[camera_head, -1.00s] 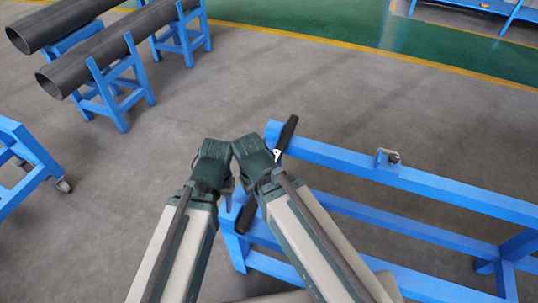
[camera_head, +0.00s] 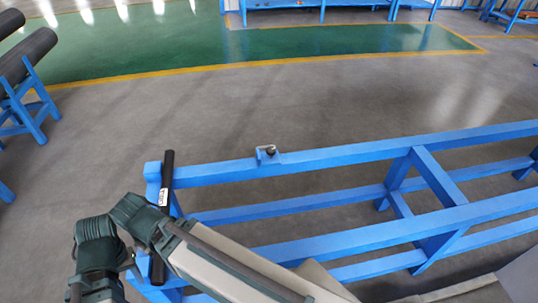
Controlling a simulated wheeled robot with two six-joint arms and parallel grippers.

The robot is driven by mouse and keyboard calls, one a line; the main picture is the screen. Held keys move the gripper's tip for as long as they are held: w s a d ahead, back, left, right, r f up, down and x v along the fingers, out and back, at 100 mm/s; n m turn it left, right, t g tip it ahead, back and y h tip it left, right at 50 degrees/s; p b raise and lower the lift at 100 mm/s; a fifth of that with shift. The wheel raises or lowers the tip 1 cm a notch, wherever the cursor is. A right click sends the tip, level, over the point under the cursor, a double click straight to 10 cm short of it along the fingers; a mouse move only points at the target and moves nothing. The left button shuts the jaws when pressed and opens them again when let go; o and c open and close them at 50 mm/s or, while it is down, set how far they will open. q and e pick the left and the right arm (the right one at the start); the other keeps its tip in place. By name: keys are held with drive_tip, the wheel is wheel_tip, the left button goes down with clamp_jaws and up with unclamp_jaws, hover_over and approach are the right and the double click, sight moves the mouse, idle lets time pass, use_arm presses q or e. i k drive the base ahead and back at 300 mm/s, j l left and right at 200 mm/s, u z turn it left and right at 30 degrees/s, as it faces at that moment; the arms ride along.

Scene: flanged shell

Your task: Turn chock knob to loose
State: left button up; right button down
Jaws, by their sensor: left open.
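A small dark knob (camera_head: 270,150) sits in a little blue bracket (camera_head: 266,158) on the far rail of a blue steel frame (camera_head: 340,154). It is small, and its setting cannot be read. A black bar (camera_head: 168,172) with a white label lies across the left end of the frame. My left gripper (camera_head: 130,264), open, is low at the left, near the lower part of the bar and well apart from the knob. It is mostly hidden by the arm links.
The blue frame's rails and cross legs fill the right and lower middle. Dark pipes (camera_head: 28,54) rest on blue stands (camera_head: 28,112) at upper left. Grey floor (camera_head: 200,115) beyond the frame is clear, up to a green strip (camera_head: 150,50). Blue benches stand at the back.

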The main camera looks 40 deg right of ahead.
sight(271, 150)
drive_tip(key=k+u, duration=0.15)
drive_tip(key=k, duration=0.35)
drive_tip(key=u, duration=1.6)
drive_tip(key=i+u, duration=0.2)
drive_tip(key=i, duration=0.35)
drive_tip(key=i+j+z, duration=0.1)
drive_tip(key=i+z, duration=0.2)
drive_tip(key=i, duration=1.2)
drive_tip(key=i+l+z, duration=0.1)
drive_tip(key=i+z, duration=0.15)
drive_tip(key=z, duration=0.15)
drive_tip(key=i+z, duration=0.25)
drive_tip(key=z, duration=0.15)
drive_tip(key=i+z, duration=0.4)
drive_tip(key=i+j+z, duration=0.1)
drive_tip(key=z, duration=0.25)
drive_tip(key=i+l+z, duration=0.2)
drive_tip(key=i+z, duration=0.2)
drive_tip(key=i+l+z, duration=0.1)
drive_tip(key=i+z, duration=0.5)
drive_tip(key=z, duration=0.15)
drive_tip(key=i+j+z, duration=0.15)
drive_tip(key=i+z, duration=0.85)
drive_tip(key=i, duration=0.2)
drive_tip(key=z, duration=1.35)
